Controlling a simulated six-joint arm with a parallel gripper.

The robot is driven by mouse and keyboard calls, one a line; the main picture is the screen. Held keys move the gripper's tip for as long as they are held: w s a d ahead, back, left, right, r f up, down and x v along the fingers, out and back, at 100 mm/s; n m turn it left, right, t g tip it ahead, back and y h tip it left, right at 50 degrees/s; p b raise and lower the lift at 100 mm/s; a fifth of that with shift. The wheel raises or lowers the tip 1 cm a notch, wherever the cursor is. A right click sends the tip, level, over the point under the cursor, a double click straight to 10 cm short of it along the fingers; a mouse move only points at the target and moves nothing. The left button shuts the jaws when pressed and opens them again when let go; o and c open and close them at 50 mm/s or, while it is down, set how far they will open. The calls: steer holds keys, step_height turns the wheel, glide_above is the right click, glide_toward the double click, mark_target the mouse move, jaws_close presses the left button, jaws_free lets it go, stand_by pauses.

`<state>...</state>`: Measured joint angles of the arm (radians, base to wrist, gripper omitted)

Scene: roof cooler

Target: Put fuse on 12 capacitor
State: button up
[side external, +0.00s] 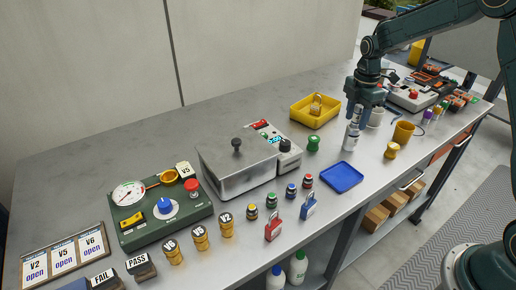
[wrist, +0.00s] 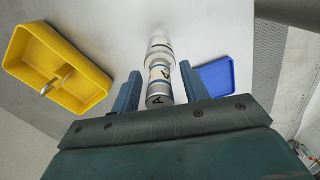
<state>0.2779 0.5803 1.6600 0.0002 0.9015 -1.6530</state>
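A silver-white cylinder with dark bands and lettering (side external: 351,137) stands upright on the metal bench, below my gripper (side external: 364,112). It looks like two pieces, one on top of the other, probably the fuse above a capacitor; the lettering is too small to read as 12. In the wrist view the upper piece (wrist: 159,88) lies between the fingers of my gripper (wrist: 160,78), with a visible gap on each side. The lower piece (wrist: 160,48) continues beyond it in line. My gripper is open around the upper piece.
A yellow tray with a padlock (side external: 292,112) and a blue tray (side external: 341,178) flank the cylinder. A white cup (side external: 376,118) and a yellow mug (side external: 403,132) stand close at right. A green knob-shaped piece (side external: 313,144) and a metal-lidded box (side external: 236,165) are to the left.

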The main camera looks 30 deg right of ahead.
mark_target(359, 106)
steer(key=shift+r, duration=0.1)
step_height(359, 106, up, 12)
steer(key=shift+f, duration=0.15)
steer(key=shift+r, duration=0.2)
stand_by(0.5)
steer(key=shift+r, duration=0.1)
stand_by(0.4)
steer(key=shift+s+a+r, duration=0.15)
steer(key=shift+s+a, duration=0.05)
steer(key=s+a+r+m+t, duration=0.2)
steer(key=s+a+r+m, duration=0.25)
steer(key=s+r, duration=0.2)
steer(key=s+a+f+m+t, duration=0.1)
steer(key=s+a+m, duration=0.1)
steer(key=s, duration=0.5)
steer(key=s+a+f+m+t, duration=0.1)
steer(key=s+a+m, duration=0.2)
steer(key=s+m, duration=0.2)
steer(key=s+a+m+t, duration=0.1)
steer(key=s+a+m, duration=0.2)
steer(key=s, duration=0.7)
steer(key=shift+a+f+m+t, duration=0.3)
steer(key=shift+f+m, duration=0.1)
steer(key=shift+m, duration=0.25)
